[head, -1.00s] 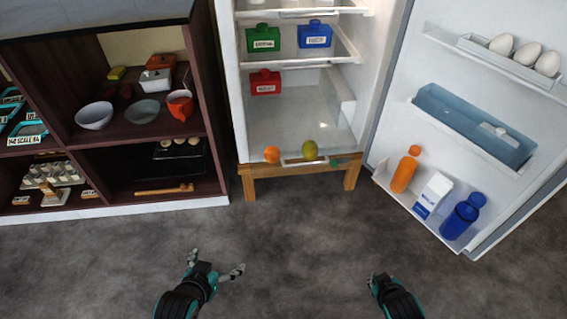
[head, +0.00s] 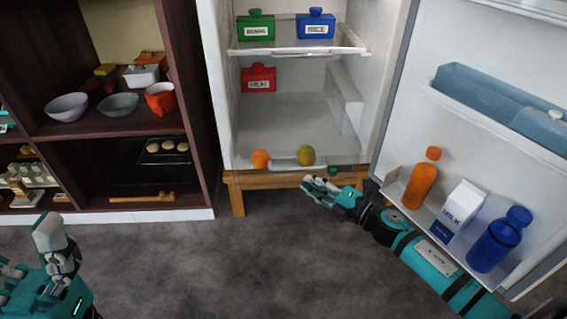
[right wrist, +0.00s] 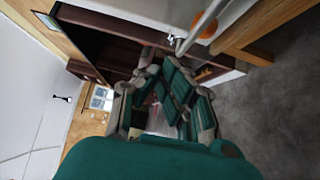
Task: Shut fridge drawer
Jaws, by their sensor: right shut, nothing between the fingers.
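The open fridge (head: 222,90) stands at the centre of the head view. Its clear bottom drawer (head: 285,125) holds an orange (head: 260,159) and a green-yellow fruit (head: 305,155) near its front. A pale handle bar (head: 283,163) runs along the drawer front, and it also shows in the right wrist view (right wrist: 180,46). How far the drawer sticks out is hard to tell. My right gripper (head: 307,187) is shut and empty, just below and in front of the handle; contact is not clear. My left gripper (head: 28,248) is open and empty at the lower left.
The fridge door (head: 400,150) stands wide open at right, with bottles and a milk carton (head: 457,212) in its rack, close to my right arm. A dark shelf unit (head: 190,110) with bowls stands at left. The floor (head: 210,265) between is clear.

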